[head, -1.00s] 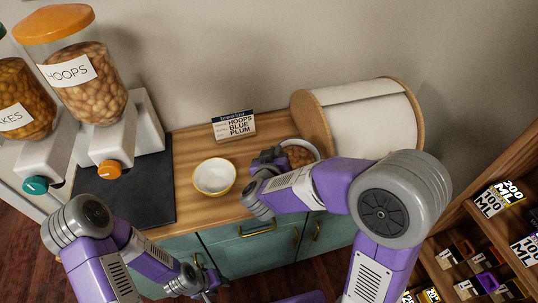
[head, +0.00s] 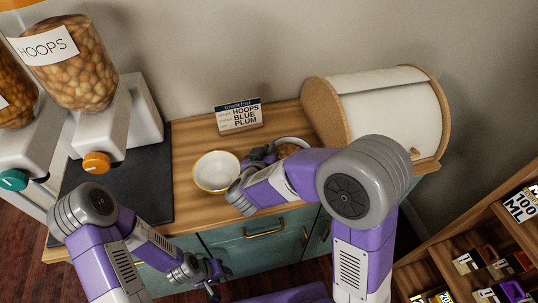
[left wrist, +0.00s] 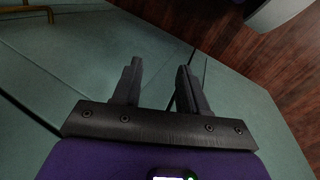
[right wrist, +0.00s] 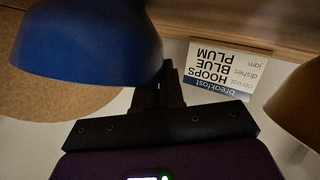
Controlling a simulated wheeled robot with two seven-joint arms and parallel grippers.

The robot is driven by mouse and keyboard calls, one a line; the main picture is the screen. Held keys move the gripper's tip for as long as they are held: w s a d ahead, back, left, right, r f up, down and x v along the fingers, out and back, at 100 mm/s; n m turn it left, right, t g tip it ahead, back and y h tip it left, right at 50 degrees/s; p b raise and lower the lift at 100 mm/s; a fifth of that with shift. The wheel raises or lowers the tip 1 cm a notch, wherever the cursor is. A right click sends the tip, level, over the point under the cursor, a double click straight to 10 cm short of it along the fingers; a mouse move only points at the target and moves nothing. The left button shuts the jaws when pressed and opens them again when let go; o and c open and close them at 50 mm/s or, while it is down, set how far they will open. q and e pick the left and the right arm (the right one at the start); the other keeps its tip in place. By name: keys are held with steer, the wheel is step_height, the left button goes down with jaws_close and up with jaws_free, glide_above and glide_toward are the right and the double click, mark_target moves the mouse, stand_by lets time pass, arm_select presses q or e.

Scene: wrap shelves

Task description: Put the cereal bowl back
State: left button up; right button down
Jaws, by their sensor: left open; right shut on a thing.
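The cereal bowl (head: 288,147), with a pale rim and brown hoops inside, is over the counter in front of the bread box. In the right wrist view its outside is blue (right wrist: 88,42). My right gripper (head: 266,153) is shut on its near left side; the arm hides part of the bowl. In the right wrist view the shut fingers (right wrist: 168,80) are by the blue wall. I cannot tell if the bowl touches the counter. My left gripper (head: 212,274) is open and empty, low before the cabinet; it also shows in the left wrist view (left wrist: 160,68).
An empty white bowl with a yellow rim (head: 215,172) stands just left of my right gripper. A breakfast card (head: 239,117) stands behind, reading hoops, blue, plum. The bread box (head: 385,115) is at right. The hoops dispenser (head: 75,70) stands at left above a dark mat (head: 140,190).

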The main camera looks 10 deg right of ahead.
steer(key=c, duration=1.2)
jaws_free()
steer(key=shift+c, duration=0.2)
steer(key=p+v, duration=0.4)
steer(key=v, duration=0.8)
